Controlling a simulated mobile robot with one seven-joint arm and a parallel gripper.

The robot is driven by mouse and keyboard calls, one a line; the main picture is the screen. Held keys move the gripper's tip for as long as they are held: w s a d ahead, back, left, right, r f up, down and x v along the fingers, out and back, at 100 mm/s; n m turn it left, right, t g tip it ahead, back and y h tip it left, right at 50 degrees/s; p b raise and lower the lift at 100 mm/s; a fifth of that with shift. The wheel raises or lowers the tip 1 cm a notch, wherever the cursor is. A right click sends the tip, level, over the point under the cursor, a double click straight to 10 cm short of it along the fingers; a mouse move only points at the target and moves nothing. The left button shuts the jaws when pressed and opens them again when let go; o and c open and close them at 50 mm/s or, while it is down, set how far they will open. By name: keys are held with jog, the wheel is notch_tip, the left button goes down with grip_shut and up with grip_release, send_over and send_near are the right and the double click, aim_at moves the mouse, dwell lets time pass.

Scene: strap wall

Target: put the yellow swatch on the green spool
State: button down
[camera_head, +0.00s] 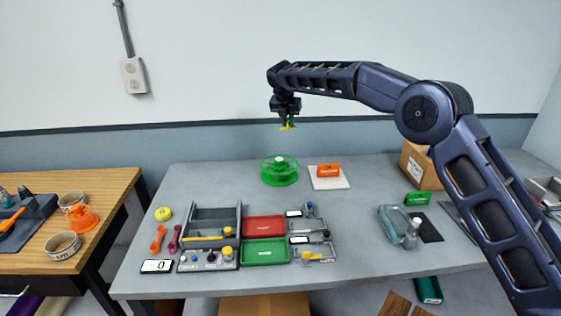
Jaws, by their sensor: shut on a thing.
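My gripper (286,121) hangs pointing down, well above the table near its back edge. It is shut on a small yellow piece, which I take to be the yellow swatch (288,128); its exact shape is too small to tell. The green spool (279,175) is a round, flanged piece with a pale hub on top, standing on the table. The gripper and the swatch are above the spool in the picture, with a clear gap between them.
An orange block on a white square plate (331,184) sits just right of the spool. A grey tray (214,218), a red tray (264,227) and a green tray (265,252) lie in front. A cardboard box (420,168) stands at the right. The back left of the table is free.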

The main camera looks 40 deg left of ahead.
aim_at(288, 170)
notch_tip(288, 170, down, 20)
dwell(0.6)
jog(key=shift+f, duration=0.2)
jog(key=c, duration=1.4)
grip_release()
jog(key=shift+o, duration=0.2)
jog(key=shift+r, duration=0.1)
jog(key=v, duration=1.2)
jog(key=shift+s+d, duration=0.1)
